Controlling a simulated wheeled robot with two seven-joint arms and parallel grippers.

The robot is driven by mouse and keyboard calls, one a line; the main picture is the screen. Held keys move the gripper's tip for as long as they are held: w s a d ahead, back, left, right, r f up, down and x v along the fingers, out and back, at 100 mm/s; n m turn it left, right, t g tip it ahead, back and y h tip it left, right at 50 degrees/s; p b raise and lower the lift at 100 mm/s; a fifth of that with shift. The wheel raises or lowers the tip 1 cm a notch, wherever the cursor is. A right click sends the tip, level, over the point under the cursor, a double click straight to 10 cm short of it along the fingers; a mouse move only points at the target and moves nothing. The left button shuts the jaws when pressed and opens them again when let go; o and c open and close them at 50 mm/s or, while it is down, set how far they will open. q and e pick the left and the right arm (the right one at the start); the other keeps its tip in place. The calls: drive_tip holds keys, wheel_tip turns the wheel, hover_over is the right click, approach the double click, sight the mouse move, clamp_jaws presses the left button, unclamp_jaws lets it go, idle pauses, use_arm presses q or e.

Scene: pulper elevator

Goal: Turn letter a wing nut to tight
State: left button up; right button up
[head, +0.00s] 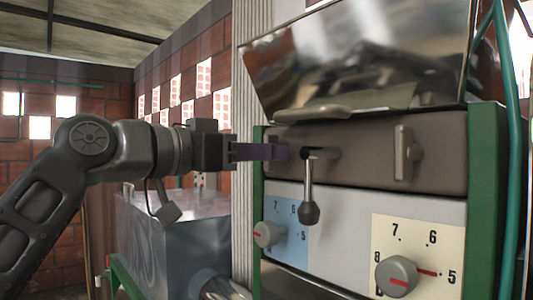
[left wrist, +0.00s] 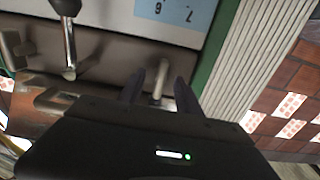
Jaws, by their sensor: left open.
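A grey upright wing nut (left wrist: 160,82) on the brown panel shows between the two dark fingertips of my left gripper (left wrist: 158,88) in the left wrist view. The gripper is open, with a finger on each side of the nut; I cannot tell whether either touches it. In the head view my left gripper (head: 284,152) points right at the panel's left end and mostly hides that nut. A second upright wing nut (head: 403,153) is at the panel's right; it also shows in the left wrist view (left wrist: 12,50). I see no letter marking on either nut. My right gripper is not in view.
A black-knobbed lever (head: 309,205) hangs between the two nuts, close right of my left gripper. A shiny metal hopper (head: 365,60) overhangs the panel. Dial knobs (head: 268,234) (head: 396,276) sit below. A metal tank (head: 170,240) stands under my left arm.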

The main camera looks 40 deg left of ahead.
use_arm(q)
drive_tip(key=v, duration=0.6)
drive_tip(key=shift+s+b, duration=0.3)
drive_tip(key=shift+b, duration=0.1)
drive_tip(key=shift+a, duration=0.1)
